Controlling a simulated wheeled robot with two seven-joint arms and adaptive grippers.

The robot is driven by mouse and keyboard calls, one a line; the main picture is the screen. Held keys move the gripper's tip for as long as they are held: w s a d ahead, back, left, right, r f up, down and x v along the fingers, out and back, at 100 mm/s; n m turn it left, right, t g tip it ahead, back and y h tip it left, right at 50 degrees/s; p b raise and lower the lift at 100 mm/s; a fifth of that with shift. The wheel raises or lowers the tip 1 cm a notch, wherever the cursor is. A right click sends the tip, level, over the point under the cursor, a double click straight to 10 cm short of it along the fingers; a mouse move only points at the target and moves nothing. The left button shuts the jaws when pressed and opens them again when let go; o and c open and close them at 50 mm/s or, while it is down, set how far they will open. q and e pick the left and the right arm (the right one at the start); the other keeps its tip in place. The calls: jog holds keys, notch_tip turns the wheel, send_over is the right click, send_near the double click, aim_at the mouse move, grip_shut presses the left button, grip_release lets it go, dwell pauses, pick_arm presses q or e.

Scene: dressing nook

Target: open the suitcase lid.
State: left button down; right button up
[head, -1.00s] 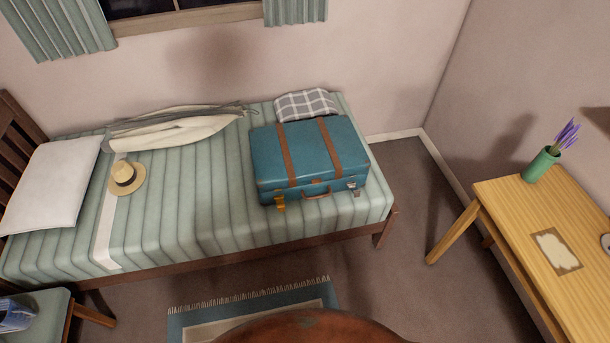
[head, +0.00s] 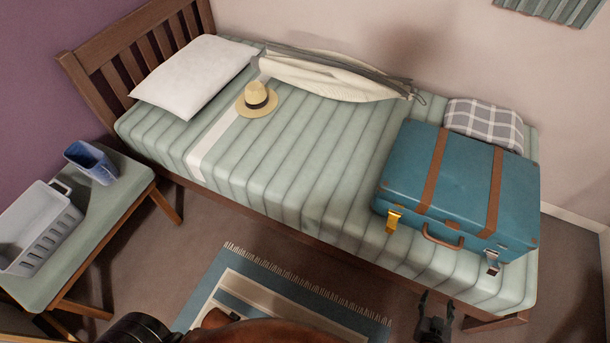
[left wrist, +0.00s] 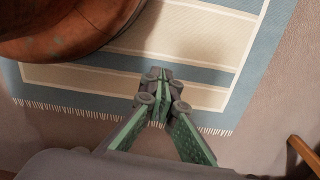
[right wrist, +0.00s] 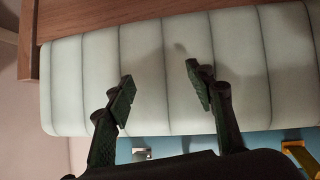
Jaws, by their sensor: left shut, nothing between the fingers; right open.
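The blue suitcase (head: 405,165) with two brown straps lies on the bed with its lid down. On its front are a brown handle (head: 443,238), a gold latch (head: 393,219) and a silver latch (head: 492,261). I cannot tell whether the latches are fastened. My right gripper (head: 435,308) is open and empty in front of the bed's edge, apart from the suitcase. In the right wrist view its spread fingers (right wrist: 160,84) point over the mattress, with the suitcase's blue edge (right wrist: 255,146) below. My left gripper (left wrist: 158,90) is shut and empty above the rug.
The bed (head: 300,180) also holds a straw hat (head: 257,99), a pillow (head: 195,78), a garment bag (head: 330,75) and a checked cloth (head: 485,122). A bench (head: 120,195) with a grey basket (head: 40,228) and blue container (head: 90,160) stands left. A rug (head: 290,300) covers the floor ahead.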

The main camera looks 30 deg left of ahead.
jog(key=w+a+r+t+y+b, duration=0.1)
jog(key=w+a+r+t+b, duration=0.2)
jog(key=r, duration=0.8)
jog(key=w+a+r+t+y+b, duration=0.1)
jog(key=w+a+r+t, duration=0.3)
jog(key=r, duration=0.7)
jog(key=shift+g, duration=0.3)
jog(key=w+b, duration=0.1)
jog(key=w, duration=0.2)
jog(key=w+a, duration=0.1)
jog(key=w, duration=0.2)
jog(key=shift+w+a+b, duration=0.2)
jog(key=shift+w+b, duration=0.1)
jog(key=shift+b, duration=0.1)
jog(key=shift+w, duration=0.4)
pick_arm(q)
notch_tip(320, 180, up, 9)
jog(key=w+d, duration=0.1)
jog(key=d, duration=0.1)
jog(key=shift+w+d+f+h, duration=0.15)
jog(key=shift+w+d+h, duration=0.1)
jog(key=shift+h, duration=0.15)
pick_arm(e)
grip_shut()
